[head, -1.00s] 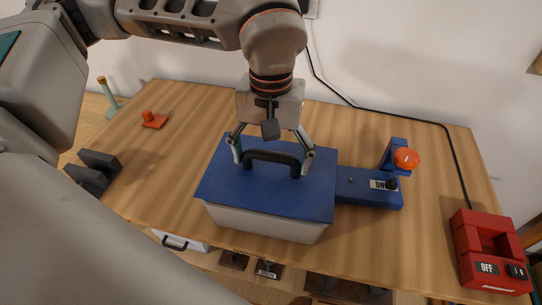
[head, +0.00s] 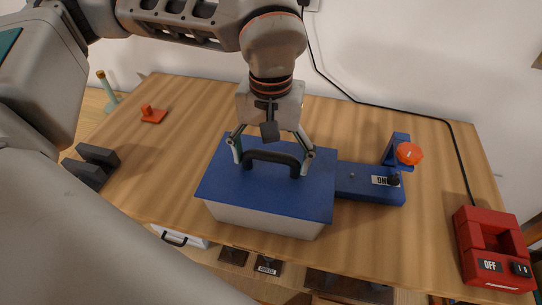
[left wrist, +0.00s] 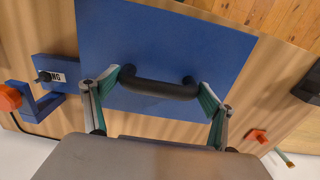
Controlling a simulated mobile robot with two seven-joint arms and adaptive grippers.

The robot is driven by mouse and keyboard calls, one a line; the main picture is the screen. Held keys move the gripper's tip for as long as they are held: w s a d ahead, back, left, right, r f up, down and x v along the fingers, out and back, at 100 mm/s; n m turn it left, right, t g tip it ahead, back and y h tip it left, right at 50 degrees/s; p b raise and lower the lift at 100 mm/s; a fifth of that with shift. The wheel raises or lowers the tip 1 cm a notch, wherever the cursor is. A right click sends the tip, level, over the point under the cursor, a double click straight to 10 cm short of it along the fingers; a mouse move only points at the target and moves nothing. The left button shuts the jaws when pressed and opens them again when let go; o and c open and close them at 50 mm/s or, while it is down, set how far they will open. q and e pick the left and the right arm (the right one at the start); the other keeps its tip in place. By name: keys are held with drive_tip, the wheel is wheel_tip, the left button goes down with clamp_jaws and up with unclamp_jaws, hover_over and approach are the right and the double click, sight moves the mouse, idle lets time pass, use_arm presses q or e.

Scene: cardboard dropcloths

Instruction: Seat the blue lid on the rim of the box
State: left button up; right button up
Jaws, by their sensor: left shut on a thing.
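The blue lid (head: 235,193) is a flat rectangle with a black arched handle (head: 272,156). My left gripper (head: 270,163) is shut on this handle, one finger at each end. In the left wrist view, the gripper (left wrist: 160,92) spans the handle (left wrist: 155,86) above the lid (left wrist: 165,45). The pale grey box (head: 265,221) is directly below the lid at the table's front; only its outer walls show. The lid hides the rim and the inside. I cannot tell whether the lid touches the rim all round. My right gripper is not in view.
A blue fixture (head: 365,184) with an orange knob (head: 409,153) stands close to the lid's right side. A red switch box (head: 492,250) is at the right edge. A red knobbed piece (head: 153,115) and dark blocks (head: 92,165) are at left. The back middle is clear.

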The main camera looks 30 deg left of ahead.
use_arm(q)
drive_tip(key=o, duration=1.2)
drive_tip(key=shift+o, duration=0.2)
drive_tip(key=shift+r, duration=0.15)
wheel_tip(320, 180, up, 12)
